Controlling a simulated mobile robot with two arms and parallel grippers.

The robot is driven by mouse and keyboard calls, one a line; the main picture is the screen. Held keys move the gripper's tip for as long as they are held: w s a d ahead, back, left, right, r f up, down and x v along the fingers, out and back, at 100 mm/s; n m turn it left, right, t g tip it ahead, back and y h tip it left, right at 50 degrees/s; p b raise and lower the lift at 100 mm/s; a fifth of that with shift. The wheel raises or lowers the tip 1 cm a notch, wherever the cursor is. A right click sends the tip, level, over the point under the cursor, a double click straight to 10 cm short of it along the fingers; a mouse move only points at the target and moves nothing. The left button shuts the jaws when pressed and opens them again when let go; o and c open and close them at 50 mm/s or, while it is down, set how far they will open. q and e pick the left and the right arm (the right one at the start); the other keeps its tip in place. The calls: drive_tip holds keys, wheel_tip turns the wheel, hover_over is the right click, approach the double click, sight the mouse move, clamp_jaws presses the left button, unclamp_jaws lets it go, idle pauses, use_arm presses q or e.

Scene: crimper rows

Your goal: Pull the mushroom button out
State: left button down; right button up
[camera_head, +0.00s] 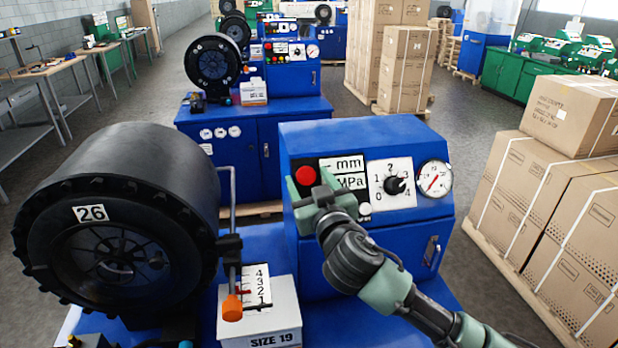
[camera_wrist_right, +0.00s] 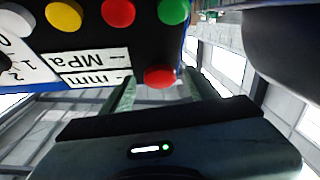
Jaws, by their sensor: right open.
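The red mushroom button (camera_head: 305,175) sits on the black panel at the upper left of the blue crimper's control face. It also shows in the right wrist view (camera_wrist_right: 160,76), between the two finger lines. My right gripper (camera_head: 309,186) is open in front of the panel, with one finger to each side of the button. In the right wrist view its greenish fingers (camera_wrist_right: 162,88) are apart with nothing held. Whether the fingers touch the button I cannot tell. My left gripper is not in view.
Yellow (camera_wrist_right: 62,14), red (camera_wrist_right: 118,12) and green (camera_wrist_right: 174,10) buttons are close by on the panel. A selector knob (camera_head: 394,185) and a gauge (camera_head: 434,177) are to the right. A large black crimping head (camera_head: 180,180) stands at left. Cartons (camera_head: 540,180) are stacked at right.

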clamp_jaws()
drive_tip(key=shift+s+d+r, duration=0.1)
drive_tip(key=shift+s+r, duration=0.15)
drive_tip(key=shift+s, duration=0.15)
unclamp_jaws()
drive_tip(key=shift+s+r, duration=0.1)
drive_tip(key=shift+s, duration=0.05)
